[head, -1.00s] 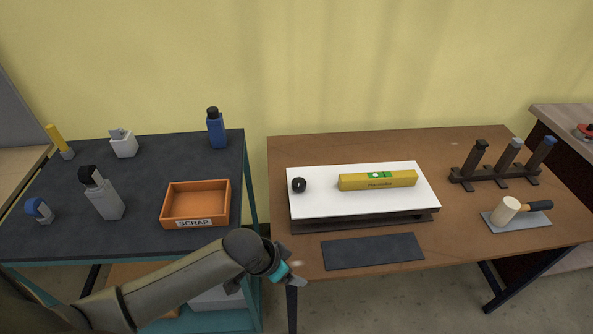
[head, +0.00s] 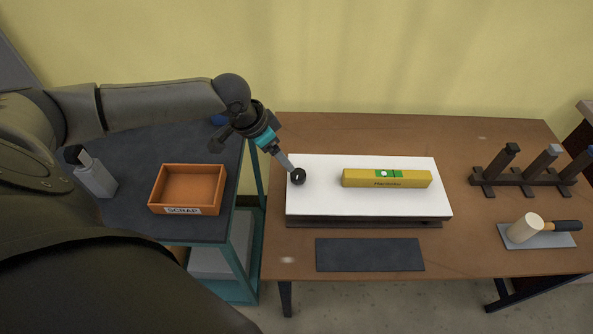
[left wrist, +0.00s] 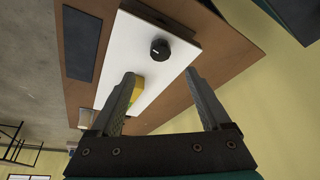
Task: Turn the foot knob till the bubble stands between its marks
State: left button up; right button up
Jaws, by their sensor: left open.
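The black foot knob (head: 298,177) stands on the left end of the white plate (head: 320,198). In the left wrist view the knob (left wrist: 160,49) shows a pale mark line on its top. My left gripper (head: 288,165) is close to the knob from the upper left. In the left wrist view its fingers (left wrist: 160,80) are spread and empty, with the knob beyond the tips. The yellow level (head: 386,178) lies on the plate's right part. Its green vial window (head: 388,173) shows a pale bubble, too small to judge against its marks. My right gripper is out of view.
A dark mat (head: 369,254) lies in front of the plate. A mallet (head: 527,228) on a grey pad and a rack of several handles (head: 520,180) stand at the right. An orange scrap bin (head: 188,189) sits on the left bench.

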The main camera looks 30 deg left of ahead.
aim_at(296, 174)
pick_arm(q)
jog(key=b+x, duration=0.2)
jog(key=x, duration=1)
jog(key=shift+r, duration=0.1)
jog(key=shift+c, duration=0.7)
grip_shut()
